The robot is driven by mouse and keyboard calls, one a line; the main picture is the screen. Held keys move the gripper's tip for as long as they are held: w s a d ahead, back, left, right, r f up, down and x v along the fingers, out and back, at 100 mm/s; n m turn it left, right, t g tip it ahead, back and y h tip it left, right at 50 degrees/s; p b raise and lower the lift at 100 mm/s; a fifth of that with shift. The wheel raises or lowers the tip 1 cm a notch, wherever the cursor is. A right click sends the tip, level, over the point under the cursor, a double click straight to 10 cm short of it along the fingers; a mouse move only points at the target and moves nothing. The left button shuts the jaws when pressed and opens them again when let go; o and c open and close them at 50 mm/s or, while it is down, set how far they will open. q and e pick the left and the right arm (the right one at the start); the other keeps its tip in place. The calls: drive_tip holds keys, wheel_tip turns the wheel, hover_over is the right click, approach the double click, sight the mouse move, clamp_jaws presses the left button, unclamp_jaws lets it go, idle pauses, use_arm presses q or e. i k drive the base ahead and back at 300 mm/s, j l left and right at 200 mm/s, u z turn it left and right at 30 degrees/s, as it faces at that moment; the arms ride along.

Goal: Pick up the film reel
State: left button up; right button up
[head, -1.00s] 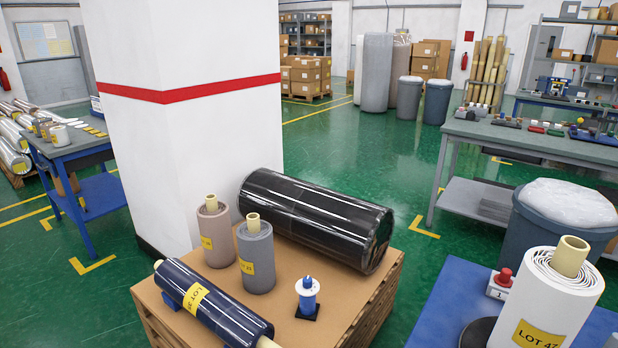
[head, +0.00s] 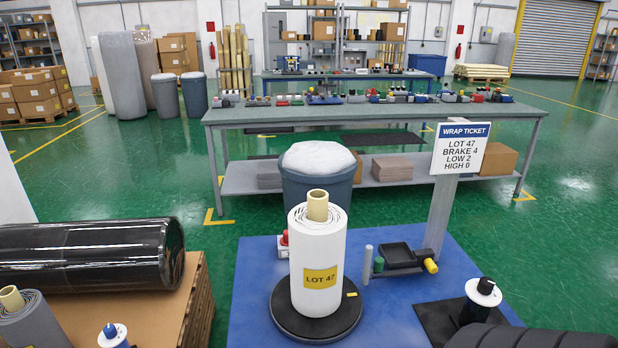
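Two small reel-like items show, and I cannot tell which is the film reel. One, with a white disc top, black knob and dark body (head: 483,293), stands upright on a black pad at the right of the blue table. The other, a blue-and-white spool (head: 113,337), stands on the brown pallet top at lower left, cut by the bottom edge. A large white roll (head: 317,262) labelled LOT 47 stands upright on a black turntable (head: 285,322). Neither of my grippers is in view.
The blue table (head: 250,300) also holds a black tray (head: 398,258) and a ticket sign (head: 461,149) on a post. A grey bin (head: 318,181) and a long workbench (head: 300,115) stand behind. A black wrapped roll (head: 90,255) lies on the pallet. A dark ribbed shape covers the lower right corner.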

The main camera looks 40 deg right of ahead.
sight(477, 306)
drive_tip(key=z, duration=2.5)
